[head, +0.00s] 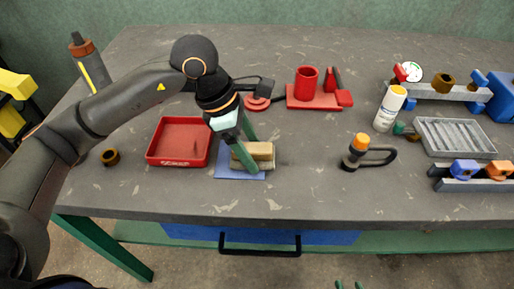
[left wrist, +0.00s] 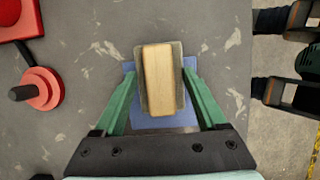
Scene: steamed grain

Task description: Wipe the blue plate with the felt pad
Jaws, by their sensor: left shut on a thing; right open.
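The blue plate (head: 226,172) lies flat near the front edge of the table, left of centre; it also shows in the left wrist view (left wrist: 160,122). The felt pad, a grey pad with a wooden block on top (head: 262,151), sits over the plate and hides much of it. In the left wrist view the pad (left wrist: 160,80) is between the green fingers. My left gripper (head: 248,168) is shut on the pad, pointing down. Whether the pad touches the plate is hard to tell. My right gripper (head: 348,285) shows only its green fingertips at the bottom edge, apart and empty.
A red tray (head: 152,157) stands just left of the plate. A black-handled object with an orange cap (head: 361,143) is to the right. A red stand with a cup (head: 313,104) and a red disc (head: 257,104) are behind. Table between pad and orange-capped object is clear.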

